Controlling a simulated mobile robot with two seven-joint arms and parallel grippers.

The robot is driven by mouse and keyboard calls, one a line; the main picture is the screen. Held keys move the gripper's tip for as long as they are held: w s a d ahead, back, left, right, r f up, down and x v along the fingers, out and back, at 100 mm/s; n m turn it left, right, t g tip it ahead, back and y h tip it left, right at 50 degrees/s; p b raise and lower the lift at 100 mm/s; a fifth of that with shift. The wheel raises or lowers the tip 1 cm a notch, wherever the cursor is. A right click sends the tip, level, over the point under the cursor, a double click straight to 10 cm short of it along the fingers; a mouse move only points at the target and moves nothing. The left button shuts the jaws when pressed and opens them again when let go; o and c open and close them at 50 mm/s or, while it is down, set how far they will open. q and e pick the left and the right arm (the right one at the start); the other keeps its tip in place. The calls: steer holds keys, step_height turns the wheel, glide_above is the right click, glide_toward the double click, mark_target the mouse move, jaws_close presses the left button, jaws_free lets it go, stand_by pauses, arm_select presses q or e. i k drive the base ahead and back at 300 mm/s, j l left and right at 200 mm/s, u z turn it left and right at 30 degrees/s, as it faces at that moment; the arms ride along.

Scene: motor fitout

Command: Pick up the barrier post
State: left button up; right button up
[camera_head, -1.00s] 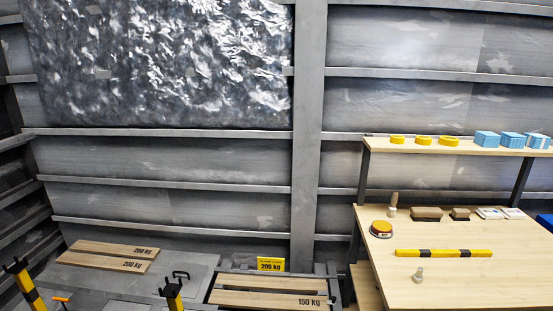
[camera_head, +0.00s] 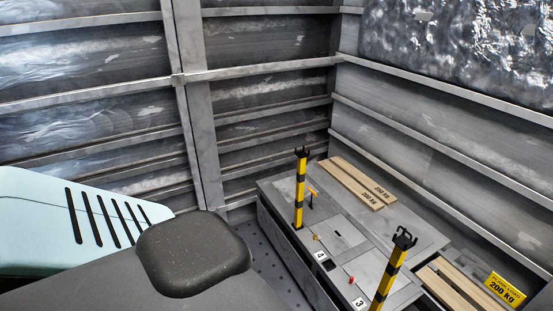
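Two yellow and black striped posts stand upright on the grey platform (camera_head: 385,213). One post (camera_head: 299,190) is at its far left part, near the label 4. The other post (camera_head: 389,278) is closer, near the label 3, and its lower end is cut off by the picture's bottom edge. Both have dark forked tops. I cannot tell which of them, if either, is the barrier post named in the task. Neither of my grippers shows in this view.
Wooden planks (camera_head: 358,183) lie on the platform's far side. More planks (camera_head: 452,291) lie at lower right by a yellow 200 kg sign (camera_head: 504,289). A small orange-topped handle (camera_head: 312,194) is beside the far post. Ribbed metal walls (camera_head: 265,110) close in the back.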

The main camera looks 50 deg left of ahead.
mark_target(302, 156)
steer(key=u, duration=1.4)
steer(key=i+j+z, duration=1.1)
steer(key=j, duration=0.3)
steer(key=i+l, duration=0.05)
steer(key=i, duration=0.05)
